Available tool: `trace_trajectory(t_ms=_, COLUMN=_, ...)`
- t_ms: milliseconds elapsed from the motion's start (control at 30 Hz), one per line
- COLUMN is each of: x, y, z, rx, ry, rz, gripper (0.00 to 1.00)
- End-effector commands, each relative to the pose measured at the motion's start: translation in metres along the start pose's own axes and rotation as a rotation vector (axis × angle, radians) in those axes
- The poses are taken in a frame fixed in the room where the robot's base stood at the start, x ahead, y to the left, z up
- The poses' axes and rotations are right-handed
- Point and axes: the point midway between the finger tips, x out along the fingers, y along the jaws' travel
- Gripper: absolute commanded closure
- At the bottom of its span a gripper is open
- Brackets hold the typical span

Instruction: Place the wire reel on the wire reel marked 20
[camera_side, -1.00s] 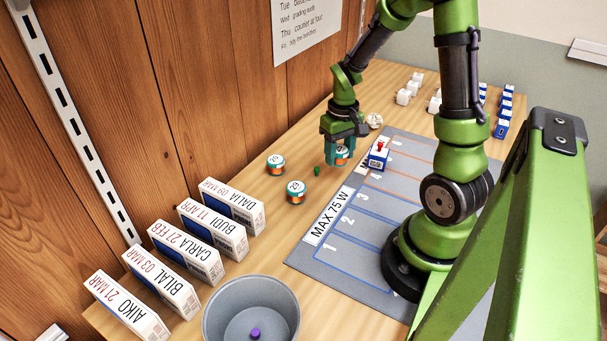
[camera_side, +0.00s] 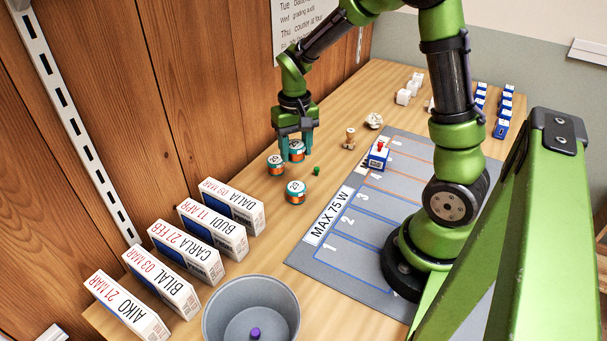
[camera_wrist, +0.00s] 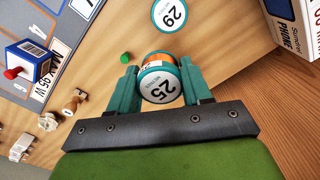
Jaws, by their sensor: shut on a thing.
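My gripper (camera_side: 295,145) is shut on a wire reel (camera_side: 296,152) with a white top, teal rims and orange winding. In the wrist view the held reel (camera_wrist: 159,85) reads 25 between the teal fingers (camera_wrist: 160,84). It appears raised above the table. A second reel (camera_side: 276,167) stands close to the left of my gripper in the side view, its number unclear; I cannot make it out in the wrist view. A third reel (camera_side: 295,193) stands nearer the camera. In the wrist view it (camera_wrist: 169,14) appears to read 29.
A green peg (camera_side: 316,171) and a tan spool-like piece (camera_side: 349,139) stand right of the reels. A grey mat (camera_side: 310,256) carries a blue-and-white box (camera_side: 377,156) with a red knob. Upright phone boxes (camera_side: 232,206) and a grey bin (camera_side: 215,314) are nearer the camera.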

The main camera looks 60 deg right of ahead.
Motion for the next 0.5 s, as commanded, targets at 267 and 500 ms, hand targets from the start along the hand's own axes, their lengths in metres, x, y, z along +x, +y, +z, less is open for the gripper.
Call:
trace_trajectory(t_ms=267, x=0.006, y=-0.020, z=-0.055, rx=-0.001, ry=-0.001, rz=0.001, gripper=0.81)
trace_trajectory(t_ms=500, x=0.007, y=-0.026, z=-0.069, rx=-0.001, ry=-0.001, rz=0.000, gripper=0.81)
